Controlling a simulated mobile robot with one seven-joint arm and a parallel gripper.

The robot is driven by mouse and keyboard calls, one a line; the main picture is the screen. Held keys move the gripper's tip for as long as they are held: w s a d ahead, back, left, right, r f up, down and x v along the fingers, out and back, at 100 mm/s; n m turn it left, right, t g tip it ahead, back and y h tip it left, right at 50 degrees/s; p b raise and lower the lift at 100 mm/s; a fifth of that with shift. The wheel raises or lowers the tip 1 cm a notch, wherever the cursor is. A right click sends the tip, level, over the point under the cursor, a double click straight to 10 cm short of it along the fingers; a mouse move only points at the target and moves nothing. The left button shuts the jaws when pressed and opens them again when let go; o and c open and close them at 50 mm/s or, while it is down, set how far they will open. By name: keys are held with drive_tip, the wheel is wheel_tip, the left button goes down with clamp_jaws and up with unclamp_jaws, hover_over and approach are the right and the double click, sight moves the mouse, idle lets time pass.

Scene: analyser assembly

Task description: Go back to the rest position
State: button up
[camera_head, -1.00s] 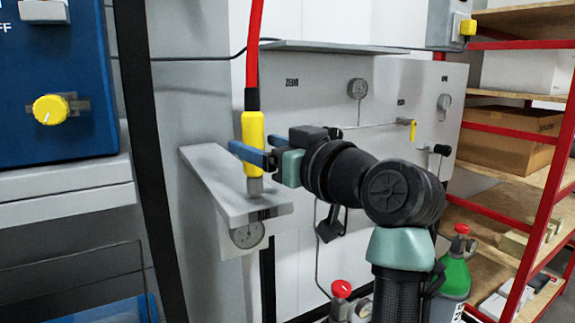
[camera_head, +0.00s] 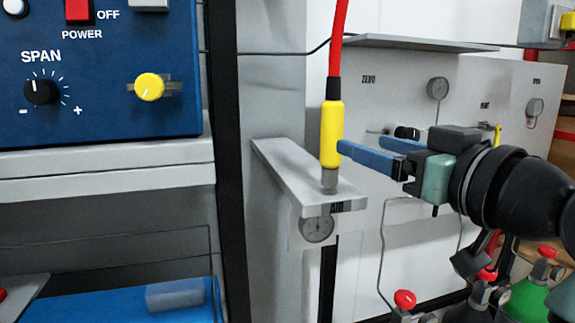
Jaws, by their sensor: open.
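My gripper (camera_head: 362,150) is open, with two blue fingers pointing left. It is empty. Its fingertips are just to the right of a yellow connector (camera_head: 331,135) with a red hose (camera_head: 336,45) running up from it. The connector stands upright on the grey shelf bracket (camera_head: 290,170), its metal end at the bracket's front part. The near fingertip looks close to the connector's right edge; I cannot tell whether they touch.
A blue analyser box (camera_head: 110,110) with knobs stands on a grey ledge (camera_head: 100,180) at left. A dark post (camera_head: 226,150) rises beside it. A gauge (camera_head: 317,226) hangs under the bracket. A white panel (camera_head: 440,100) and gas bottles (camera_head: 527,298) are at right.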

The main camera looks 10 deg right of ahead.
drive_tip(key=s+a+r+m+t+h, duration=0.1)
drive_tip(key=a+r+t+h, duration=0.3)
drive_tip(key=a, duration=1)
drive_tip(key=s+a+r+m+t, duration=0.1)
drive_tip(key=s+a+r+t, duration=0.4)
drive_tip(key=s, duration=0.5)
drive_tip(key=shift+s+a+r+t+y, duration=0.2)
drive_tip(key=shift+a+r+t+y, duration=0.15)
drive_tip(key=shift+a+r, duration=0.55)
drive_tip(key=shift+a+f, duration=0.15)
